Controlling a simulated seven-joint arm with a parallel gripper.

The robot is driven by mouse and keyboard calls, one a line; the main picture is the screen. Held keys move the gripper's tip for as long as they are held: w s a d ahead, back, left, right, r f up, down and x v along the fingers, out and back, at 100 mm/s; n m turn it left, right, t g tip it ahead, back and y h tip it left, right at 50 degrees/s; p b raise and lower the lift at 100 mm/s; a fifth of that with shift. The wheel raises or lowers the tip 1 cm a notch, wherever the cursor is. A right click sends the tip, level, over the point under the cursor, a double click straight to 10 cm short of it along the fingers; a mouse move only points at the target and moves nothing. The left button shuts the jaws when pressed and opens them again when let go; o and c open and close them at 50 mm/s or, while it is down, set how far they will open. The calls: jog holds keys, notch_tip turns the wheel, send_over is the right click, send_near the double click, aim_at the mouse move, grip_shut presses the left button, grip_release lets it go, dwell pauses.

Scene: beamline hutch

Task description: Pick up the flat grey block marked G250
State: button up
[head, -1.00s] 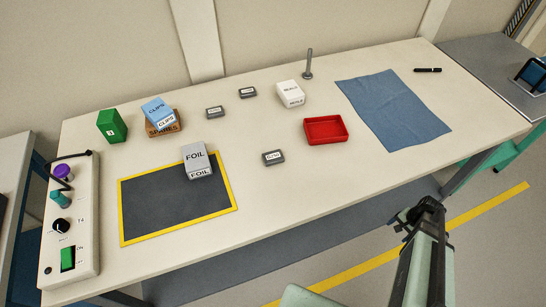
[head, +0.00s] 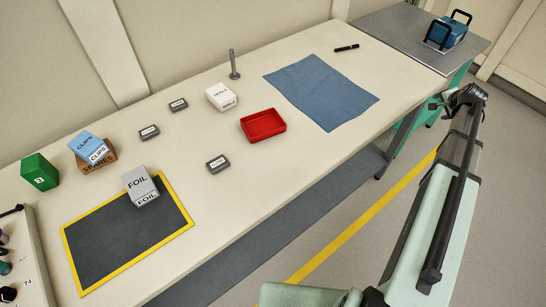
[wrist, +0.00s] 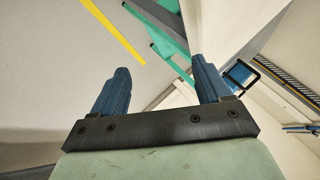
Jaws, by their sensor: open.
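Three small flat grey blocks with white labels lie apart on the table: one in front of the red tray (head: 218,164), one farther left (head: 149,132), and one behind that (head: 178,104). The labels are too small for me to read surely, so I cannot tell which is marked G250. My gripper (wrist: 160,70) is open and empty in the wrist view, its two blue fingers apart over the floor and table-leg area. In the head view my arm is at the right, off the table's front edge, well away from the blocks.
On the table (head: 285,180) are a red tray (head: 264,124), a white SEALS box (head: 222,97), a grey post (head: 234,68), a blue cloth (head: 322,90), a FOIL box (head: 140,185) on a yellow-edged dark mat (head: 115,245), CLIPS (head: 88,145) on SPARES (head: 97,165), and a green box (head: 40,172).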

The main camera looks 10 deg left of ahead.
jog(key=w+d+r+m+t, duration=0.15)
jog(key=d+r, duration=0.25)
jog(key=r, duration=0.6)
jog(key=w+a+r, duration=0.3)
jog(key=a+r, duration=0.1)
jog(key=s+a+n+g+y, duration=0.2)
jog(key=a+g+y, duration=0.15)
jog(key=a, duration=2.85)
jog(key=n+g, duration=0.3)
jog(key=g, duration=0.6)
send_over(218, 162)
jog(key=w+d, duration=0.2)
jog(key=shift+y, duration=0.35)
jog(key=f, duration=0.8)
jog(key=shift+d+f, duration=0.2)
jog(key=shift+f, duration=0.2)
jog(key=shift+x, duration=2.55)
jog(key=shift+s+a, duration=0.15)
